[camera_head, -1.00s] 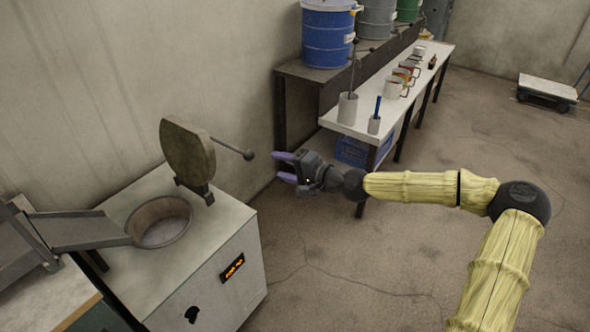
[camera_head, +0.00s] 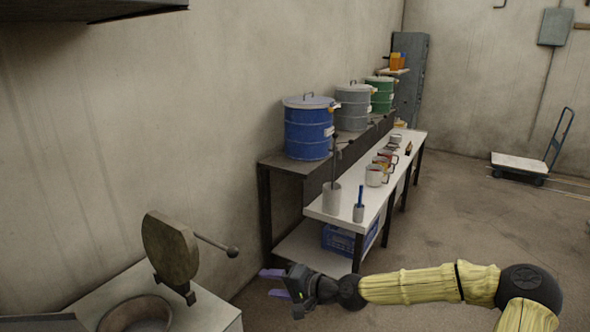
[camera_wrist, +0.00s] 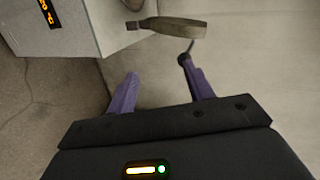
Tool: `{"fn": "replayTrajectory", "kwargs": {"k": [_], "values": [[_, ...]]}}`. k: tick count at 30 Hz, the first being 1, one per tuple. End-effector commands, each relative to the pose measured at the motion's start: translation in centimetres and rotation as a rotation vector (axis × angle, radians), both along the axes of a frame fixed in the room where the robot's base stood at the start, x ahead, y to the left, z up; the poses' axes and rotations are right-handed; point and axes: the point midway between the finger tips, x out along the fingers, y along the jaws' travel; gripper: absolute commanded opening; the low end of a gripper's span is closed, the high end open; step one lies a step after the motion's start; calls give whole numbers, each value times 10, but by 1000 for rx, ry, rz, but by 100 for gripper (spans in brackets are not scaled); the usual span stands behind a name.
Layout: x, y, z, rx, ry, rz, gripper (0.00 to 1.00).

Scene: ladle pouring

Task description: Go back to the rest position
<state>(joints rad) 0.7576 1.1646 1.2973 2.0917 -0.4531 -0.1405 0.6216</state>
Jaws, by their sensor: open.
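My gripper (camera_head: 272,283) is open, with nothing between its purple fingers. In the head view it is in the air to the right of the white furnace (camera_head: 205,312) and in front of the white bench. In the wrist view its fingers (camera_wrist: 158,90) are spread apart. The furnace (camera_wrist: 85,40) is at upper left there, and its raised lid (camera_wrist: 170,27) is at the top. The lid's handle ends close to the right finger in that picture; I cannot tell whether they touch.
A white bench (camera_head: 318,208) holds a grey container (camera_head: 332,199) with a long-handled tool, a small cup and several mugs. Drums, including a blue drum (camera_head: 308,130), stand on a dark shelf behind it. A blue crate (camera_head: 345,240) is underneath. A cart (camera_head: 518,163) stands far right. Open floor lies right.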

Motion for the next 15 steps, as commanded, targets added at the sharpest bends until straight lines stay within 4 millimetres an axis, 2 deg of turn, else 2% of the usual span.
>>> {"fn": "replayTrajectory", "kwargs": {"k": [1, 4, 9, 12, 15], "values": [[-13, 6, -15, -74, 5, 38, 52], [-38, 6, -48, -238, 26, 110, 52], [-76, -18, -89, -508, 56, 208, 52], [-95, -40, -102, -652, 71, 248, 52], [-110, -65, -106, -783, 84, 272, 52]]}}
